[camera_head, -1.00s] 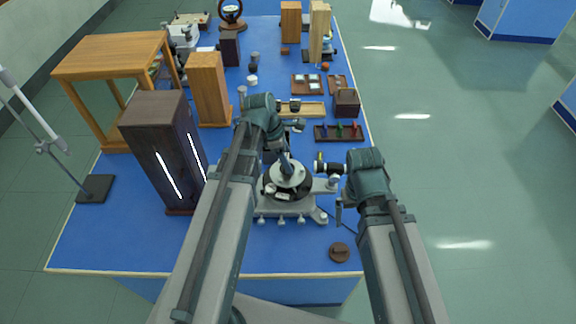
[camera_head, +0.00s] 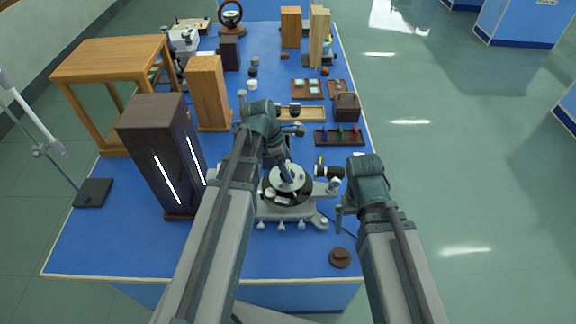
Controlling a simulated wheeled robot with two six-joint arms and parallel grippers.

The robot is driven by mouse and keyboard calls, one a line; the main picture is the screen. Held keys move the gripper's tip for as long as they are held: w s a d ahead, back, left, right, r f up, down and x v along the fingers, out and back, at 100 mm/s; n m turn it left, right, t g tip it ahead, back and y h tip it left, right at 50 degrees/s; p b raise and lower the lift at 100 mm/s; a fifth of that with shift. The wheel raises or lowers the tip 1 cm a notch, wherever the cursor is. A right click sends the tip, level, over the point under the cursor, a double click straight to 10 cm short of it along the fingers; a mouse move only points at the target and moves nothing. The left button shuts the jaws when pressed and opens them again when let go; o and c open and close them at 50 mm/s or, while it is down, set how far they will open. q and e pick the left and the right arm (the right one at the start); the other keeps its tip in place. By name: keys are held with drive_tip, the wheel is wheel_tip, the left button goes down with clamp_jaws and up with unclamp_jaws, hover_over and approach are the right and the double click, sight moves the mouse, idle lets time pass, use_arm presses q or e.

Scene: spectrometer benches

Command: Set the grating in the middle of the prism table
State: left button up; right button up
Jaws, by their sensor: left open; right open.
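The spectrometer (camera_head: 286,212) stands on the blue bench, with the round pale prism table (camera_head: 288,181) at its middle. My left gripper (camera_head: 286,172) points down just over the prism table; its fingers are small and partly hidden by my wrist. I cannot make out the grating clearly; it may be hidden at the fingers or too small to tell. My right gripper (camera_head: 339,219) hangs at the right side of the spectrometer, apart from the prism table, with no object visible in it.
A dark lamp housing (camera_head: 150,150) with bright slits stands left of the spectrometer. A black eyepiece tube (camera_head: 328,171) lies close between my arms. A round brown piece (camera_head: 340,258) lies at the front right. A dark rack (camera_head: 338,138) is behind. The front left bench is clear.

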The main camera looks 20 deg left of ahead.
use_arm(q)
drive_tip(key=shift+r, duration=0.15)
drive_tip(key=p+v, duration=1.1)
drive_tip(key=v, duration=0.1)
drive_tip(key=shift+p, duration=0.3)
drive_tip(key=shift+f, duration=0.2)
drive_tip(key=b+x, duration=1.1)
drive_tip(key=x, duration=0.1)
drive_tip(key=shift+b, duration=0.4)
drive_tip(key=shift+r, duration=0.1)
